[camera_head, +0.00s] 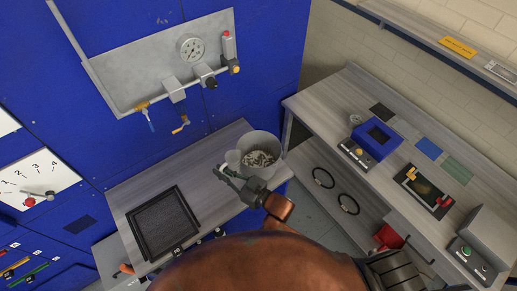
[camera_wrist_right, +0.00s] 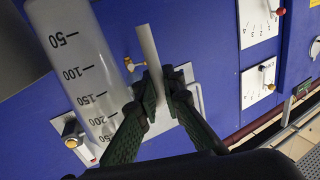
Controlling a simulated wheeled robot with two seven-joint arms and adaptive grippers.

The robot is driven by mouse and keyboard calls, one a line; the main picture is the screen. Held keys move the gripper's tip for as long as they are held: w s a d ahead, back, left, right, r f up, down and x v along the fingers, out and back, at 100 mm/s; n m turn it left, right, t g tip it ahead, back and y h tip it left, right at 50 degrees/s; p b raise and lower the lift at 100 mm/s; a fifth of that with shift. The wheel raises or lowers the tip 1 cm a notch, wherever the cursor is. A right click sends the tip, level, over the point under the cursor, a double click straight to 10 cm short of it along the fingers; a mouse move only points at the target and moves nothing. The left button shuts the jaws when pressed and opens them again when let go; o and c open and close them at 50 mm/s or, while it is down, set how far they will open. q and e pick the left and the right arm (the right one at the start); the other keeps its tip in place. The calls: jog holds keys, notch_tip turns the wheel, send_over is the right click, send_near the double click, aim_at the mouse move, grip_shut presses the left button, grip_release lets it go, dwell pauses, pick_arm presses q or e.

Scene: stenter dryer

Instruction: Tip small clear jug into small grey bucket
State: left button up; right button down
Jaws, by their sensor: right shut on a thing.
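The small clear jug (camera_head: 232,159) is at the left side of the small grey bucket (camera_head: 267,142), near its rim. My right gripper (camera_head: 229,173) is shut on the jug's handle. In the right wrist view, the jug (camera_wrist_right: 78,75) shows black scale marks, and its pale upright handle (camera_wrist_right: 150,60) sits between the two dark fingers (camera_wrist_right: 162,88). The bucket stands at the right end of the grey bench and holds a bed of small pale and dark bits. I cannot tell how far the jug is tilted or what is in it. My left gripper is out of view.
A black framed tray (camera_head: 163,222) lies on the grey bench (camera_head: 130,189), left of the bucket. A gauge (camera_head: 191,48) and valves are on the blue wall behind. A second bench (camera_head: 322,101) to the right carries a blue device (camera_head: 374,139); a gap separates the benches.

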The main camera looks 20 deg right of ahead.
jog(key=shift+r, duration=0.1)
notch_tip(320, 180, up, 5)
jog(key=p, duration=0.5)
dwell(0.4)
